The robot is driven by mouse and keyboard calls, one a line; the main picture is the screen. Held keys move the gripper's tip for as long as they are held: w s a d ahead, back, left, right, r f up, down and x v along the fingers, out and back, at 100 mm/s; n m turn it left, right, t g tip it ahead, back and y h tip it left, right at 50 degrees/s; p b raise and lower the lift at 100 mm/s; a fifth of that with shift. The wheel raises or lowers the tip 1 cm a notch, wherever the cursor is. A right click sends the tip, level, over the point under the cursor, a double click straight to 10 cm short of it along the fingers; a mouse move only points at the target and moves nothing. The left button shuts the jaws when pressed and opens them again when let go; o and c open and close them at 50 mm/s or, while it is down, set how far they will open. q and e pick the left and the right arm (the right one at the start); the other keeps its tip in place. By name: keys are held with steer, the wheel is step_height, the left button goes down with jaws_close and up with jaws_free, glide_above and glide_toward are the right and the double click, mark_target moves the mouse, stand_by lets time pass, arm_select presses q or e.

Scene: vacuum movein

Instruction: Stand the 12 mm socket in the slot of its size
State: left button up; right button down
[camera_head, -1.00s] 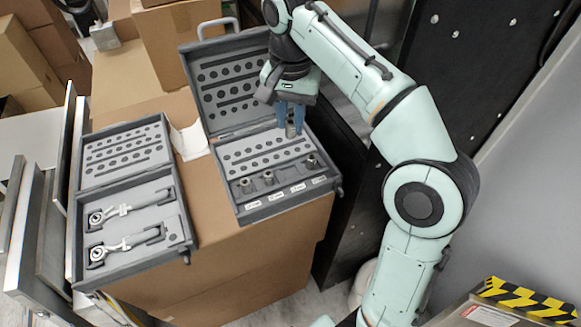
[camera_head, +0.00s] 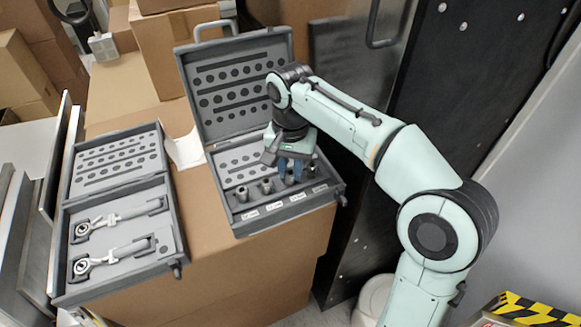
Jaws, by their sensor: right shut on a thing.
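The right gripper (camera_head: 290,172), with blue fingers, is shut on a small metal socket (camera_head: 289,179), partly hidden between the fingertips. It points down into the slot row along the front of the right-hand open grey case (camera_head: 258,223). The held socket is low at the third slot from the left; whether it touches the slot floor I cannot tell. Other sockets stand upright in the row: two on the left, a first (camera_head: 242,193) and a second (camera_head: 266,186), and one at the right end (camera_head: 312,168). White size labels (camera_head: 275,206) in front are too small to read. My left gripper is out of view.
A second open case (camera_head: 117,282) with two wrench-like tools lies at the left. Both cases sit on a cardboard box (camera_head: 240,280). The right case's raised lid (camera_head: 205,120) stands behind the gripper. A dark panel (camera_head: 450,90) rises at the right.

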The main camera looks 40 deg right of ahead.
mark_target(291, 171)
steer(key=shift+f, duration=0.1)
steer(key=c, duration=1)
jaws_free()
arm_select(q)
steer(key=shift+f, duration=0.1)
arm_select(e)
steer(key=shift+o, duration=0.2)
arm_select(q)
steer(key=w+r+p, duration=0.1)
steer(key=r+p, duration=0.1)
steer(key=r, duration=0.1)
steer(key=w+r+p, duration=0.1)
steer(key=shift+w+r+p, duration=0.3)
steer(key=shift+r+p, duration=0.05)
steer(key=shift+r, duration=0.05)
arm_select(e)
step_height(291, 171, up, 12)
